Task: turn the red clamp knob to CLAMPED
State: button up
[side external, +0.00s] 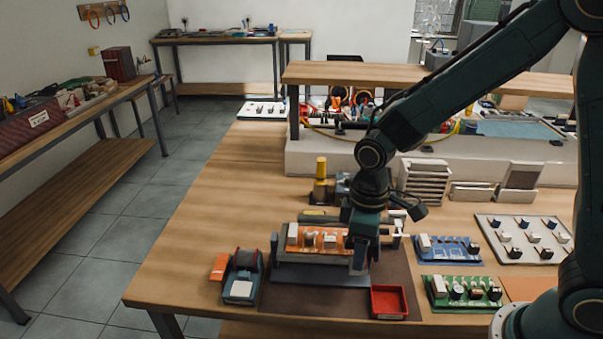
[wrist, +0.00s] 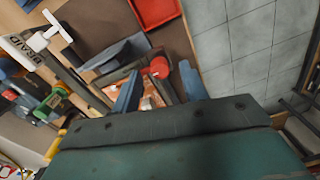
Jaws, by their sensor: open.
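My gripper (side external: 362,240) points down at the right part of an orange circuit board (side external: 310,238), which sits in a raised grey fixture (side external: 320,272) on a dark mat. In the wrist view my open gripper (wrist: 158,72) has its two blue fingers apart. A round red knob (wrist: 160,67) shows between the fingertips, with a gap visible on both sides. The orange board (wrist: 148,98) shows partly behind it. The knob is hidden behind my gripper in the side view, and I cannot read its setting.
A red tray (side external: 389,302) stands right of the fixture, and a dark device with a pale screen (side external: 242,289) stands left. Blue (side external: 450,249) and green (side external: 464,292) boards lie to the right. A white T-shaped handle (wrist: 50,31) stands near the fixture.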

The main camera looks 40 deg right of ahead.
notch_tip(320, 180, up, 13)
jog(key=shift+w+d, duration=0.15)
jog(key=shift+d, duration=0.05)
dwell(0.4)
jog(key=s+d+r+m+t, duration=0.2)
jog(key=s+d+m+t, duration=0.1)
jog(key=s, duration=0.4)
jog(key=s+d+r+m+t, duration=0.2)
jog(key=s+d, duration=0.3)
jog(key=s, duration=0.3)
jog(key=shift+s+d+r+m+t, duration=0.15)
jog(key=shift+d+r+m+t, duration=0.35)
jog(key=shift+m, duration=0.3)
jog(key=shift+a, duration=0.15)
dwell(0.4)
